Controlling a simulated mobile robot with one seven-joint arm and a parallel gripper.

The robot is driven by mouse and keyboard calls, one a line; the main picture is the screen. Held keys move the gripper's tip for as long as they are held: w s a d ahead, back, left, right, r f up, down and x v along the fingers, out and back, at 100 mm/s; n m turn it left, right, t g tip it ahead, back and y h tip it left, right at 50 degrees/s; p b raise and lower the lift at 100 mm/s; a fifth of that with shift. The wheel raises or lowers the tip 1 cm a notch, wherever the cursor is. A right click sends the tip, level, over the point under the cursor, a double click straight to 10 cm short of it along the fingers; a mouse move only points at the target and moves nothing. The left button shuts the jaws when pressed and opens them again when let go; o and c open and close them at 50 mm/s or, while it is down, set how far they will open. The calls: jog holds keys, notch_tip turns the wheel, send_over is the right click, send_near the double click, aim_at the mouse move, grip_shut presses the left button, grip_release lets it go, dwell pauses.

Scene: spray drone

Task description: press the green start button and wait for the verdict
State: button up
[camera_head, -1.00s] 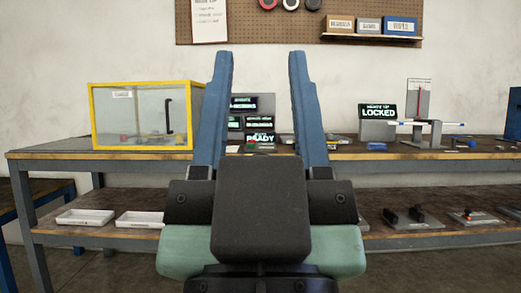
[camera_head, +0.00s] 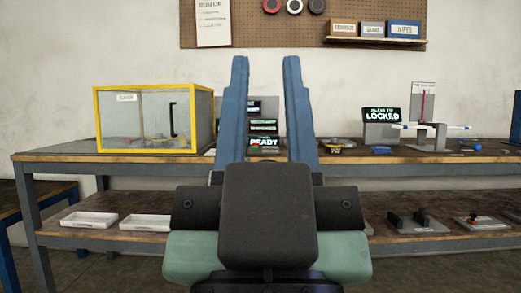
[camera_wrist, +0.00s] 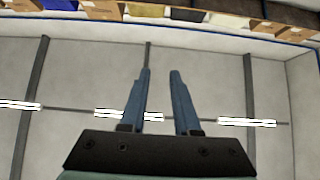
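My gripper (camera_head: 265,65) points upward in front of the camera in the head view. Its two blue fingers are apart with nothing between them; the wrist view also shows the gripper (camera_wrist: 160,72) open and empty. The fingers hide parts of this station. A small green spot is near its base, but I cannot make out the start button clearly. The gripper is well short of the bench and touches nothing.
A yellow-framed clear case (camera_head: 154,118) stands on the bench (camera_head: 75,157) at left. A display reading LOCKED (camera_head: 381,114) and a balance-like stand (camera_head: 428,125) are at right. White trays (camera_head: 145,221) lie on the lower shelf. A pegboard (camera_head: 243,25) hangs above.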

grip_shut()
dwell(1.4)
